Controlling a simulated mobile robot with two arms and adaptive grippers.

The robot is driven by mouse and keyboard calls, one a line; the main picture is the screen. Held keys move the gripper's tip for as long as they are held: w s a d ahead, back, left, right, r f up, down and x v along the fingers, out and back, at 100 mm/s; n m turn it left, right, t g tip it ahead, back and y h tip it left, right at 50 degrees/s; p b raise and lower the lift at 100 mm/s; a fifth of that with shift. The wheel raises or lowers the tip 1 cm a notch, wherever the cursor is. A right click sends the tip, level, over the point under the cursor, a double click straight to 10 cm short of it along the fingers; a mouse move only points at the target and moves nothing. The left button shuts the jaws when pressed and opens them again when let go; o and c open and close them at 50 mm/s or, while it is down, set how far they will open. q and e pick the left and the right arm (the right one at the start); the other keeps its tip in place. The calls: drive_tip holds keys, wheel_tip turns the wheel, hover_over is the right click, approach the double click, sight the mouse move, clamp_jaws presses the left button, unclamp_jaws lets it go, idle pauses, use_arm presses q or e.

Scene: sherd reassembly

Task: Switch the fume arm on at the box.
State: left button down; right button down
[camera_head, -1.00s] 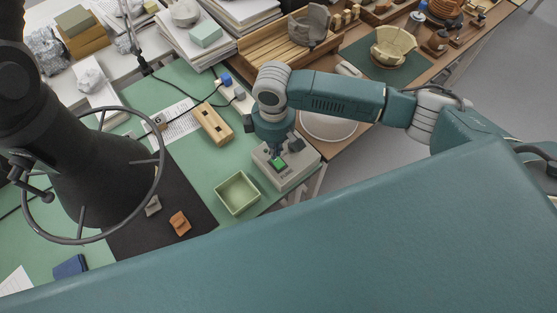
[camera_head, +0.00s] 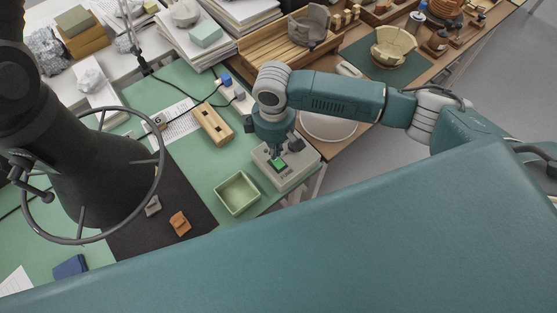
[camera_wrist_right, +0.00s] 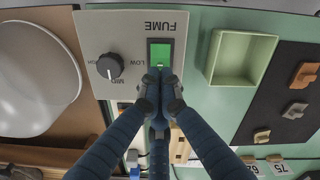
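The grey fume box (camera_head: 300,172) stands at the right edge of the green mat. In the right wrist view its panel (camera_wrist_right: 122,30) reads FUME upside down and carries a black knob (camera_wrist_right: 110,66) and a bright green rocker switch (camera_wrist_right: 161,52), which looks lit. The green switch also shows in the head view (camera_head: 278,163). My right gripper (camera_wrist_right: 161,82) has its fingertips together, with nothing between them, at the switch's near edge; contact cannot be told. The black hood with a ring handle (camera_head: 100,185), seemingly the fume arm, fills the left. My left gripper is out of view.
A pale green tray (camera_head: 237,193) sits beside the box. A wooden block (camera_head: 213,125) lies behind it. Small sherds, one orange (camera_head: 180,223), lie on the dark mat (camera_head: 140,238). A white round dish (camera_head: 328,127) is behind my right wrist.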

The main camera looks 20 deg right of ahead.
drive_tip(key=shift+f+b, duration=0.4)
drive_tip(key=shift+f, duration=0.85)
idle(0.4)
drive_tip(key=shift+r, duration=0.1)
wheel_tip(320, 180, up, 7)
drive_tip(key=p, duration=0.8)
idle(0.4)
